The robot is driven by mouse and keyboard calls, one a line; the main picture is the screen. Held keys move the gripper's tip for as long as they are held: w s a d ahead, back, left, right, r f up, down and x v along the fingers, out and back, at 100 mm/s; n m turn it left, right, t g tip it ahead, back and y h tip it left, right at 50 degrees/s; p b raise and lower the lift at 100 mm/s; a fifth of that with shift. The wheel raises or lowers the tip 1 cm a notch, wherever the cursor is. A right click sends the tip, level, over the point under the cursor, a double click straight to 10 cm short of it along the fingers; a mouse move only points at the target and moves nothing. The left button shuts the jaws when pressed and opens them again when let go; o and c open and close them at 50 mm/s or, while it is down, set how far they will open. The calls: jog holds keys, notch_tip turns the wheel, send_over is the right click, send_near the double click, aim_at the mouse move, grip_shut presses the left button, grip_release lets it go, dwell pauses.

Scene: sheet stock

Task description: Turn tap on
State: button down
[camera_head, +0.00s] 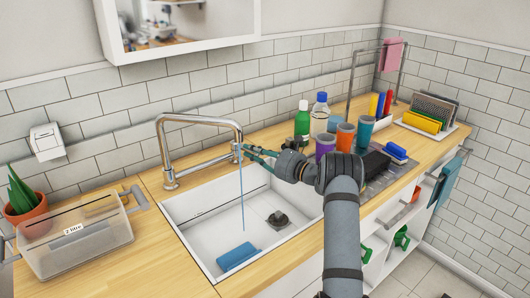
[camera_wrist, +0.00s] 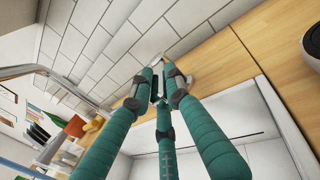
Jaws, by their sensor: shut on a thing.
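The chrome tap (camera_head: 168,150) stands at the left rear of the white sink, its arched spout reaching right over the basin. A thin blue stream of water (camera_head: 242,200) falls from the spout's end into the sink (camera_head: 190,208). My gripper (camera_head: 247,150) is at the spout's end with its teal fingers shut on a small part of the tap. In the wrist view the three fingers (camera_wrist: 160,88) converge on a small metal piece, mostly hidden between them. A chrome pipe shows at left there. I cannot tell the exact shape of the gripped part.
A blue sponge (camera_head: 238,257) and a dark drain piece (camera_head: 278,220) lie in the sink. Bottles (camera_head: 302,123) and cups (camera_head: 345,137) stand right of it, near my arm. A clear box (camera_head: 75,240) and potted plant (camera_head: 23,207) stand left.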

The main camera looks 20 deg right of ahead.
jog(key=shift+r, duration=0.25)
jog(key=c, duration=1.6)
grip_release()
jog(key=shift+a+f, duration=0.1)
jog(key=shift+c, duration=0.2)
jog(key=v, duration=0.7)
jog(key=shift+s, duration=0.25)
jog(key=shift+c, duration=0.2)
